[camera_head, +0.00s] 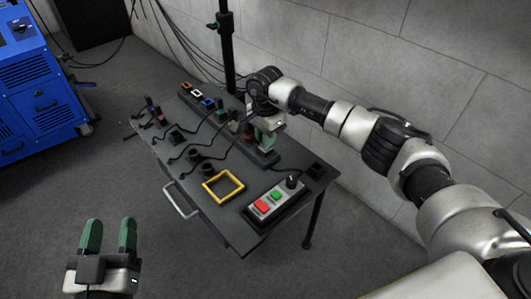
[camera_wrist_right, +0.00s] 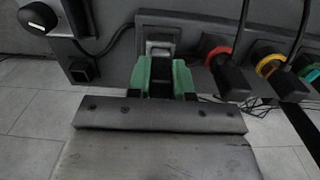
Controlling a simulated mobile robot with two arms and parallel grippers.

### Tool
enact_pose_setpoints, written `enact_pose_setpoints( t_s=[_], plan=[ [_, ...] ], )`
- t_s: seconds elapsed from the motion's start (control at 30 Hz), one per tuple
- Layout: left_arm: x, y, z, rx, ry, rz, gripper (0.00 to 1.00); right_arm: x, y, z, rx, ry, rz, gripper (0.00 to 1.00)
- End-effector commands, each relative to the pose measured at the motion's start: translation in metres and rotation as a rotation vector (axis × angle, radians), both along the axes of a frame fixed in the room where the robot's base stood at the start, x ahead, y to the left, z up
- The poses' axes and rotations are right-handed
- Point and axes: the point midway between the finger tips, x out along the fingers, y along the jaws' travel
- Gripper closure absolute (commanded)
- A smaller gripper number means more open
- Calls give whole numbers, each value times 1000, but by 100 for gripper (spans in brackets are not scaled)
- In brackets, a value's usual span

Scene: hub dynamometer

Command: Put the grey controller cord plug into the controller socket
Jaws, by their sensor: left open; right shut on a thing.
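My right gripper (camera_head: 266,136) is over the back right part of the dark table. In the right wrist view, its green fingers (camera_wrist_right: 163,78) are shut on a dark plug (camera_wrist_right: 162,82), mostly hidden between them. Directly in front of the fingertips is a socket with a light grey frame (camera_wrist_right: 160,43), at the left end of a row of sockets. I cannot tell whether the plug touches or enters it. My left gripper (camera_head: 108,236) is open and empty, low at the left, clear of the table.
The table (camera_head: 230,228) carries a yellow square frame (camera_head: 238,179), a control box (camera_head: 276,201) with red and green buttons, and several dark cords. Plugs with red (camera_wrist_right: 218,54) and yellow (camera_wrist_right: 268,64) collars stand right beside the gripper. A black pole (camera_head: 226,50) rises behind. A blue cabinet (camera_head: 40,80) stands left.

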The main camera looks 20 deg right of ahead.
Motion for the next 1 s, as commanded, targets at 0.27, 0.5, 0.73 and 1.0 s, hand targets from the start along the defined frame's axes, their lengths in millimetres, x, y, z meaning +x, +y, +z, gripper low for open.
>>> enact_pose_setpoints(
  t_s=[0.27,0.5,0.73,1.0],
  plan=[
    [0,-1,1,-2,-7,-1,50,0,0,0,0,0,0,59],
    [0,-1,1,-1,-2,-1,50,0,0,0,0,0,0,50],
    [1,0,0,7,28,-1,50,0,0,9,-1,-1,0,50],
    [-1,6,-31,74,284,16,50,1,0,53,0,-3,0,50]
  ],
)
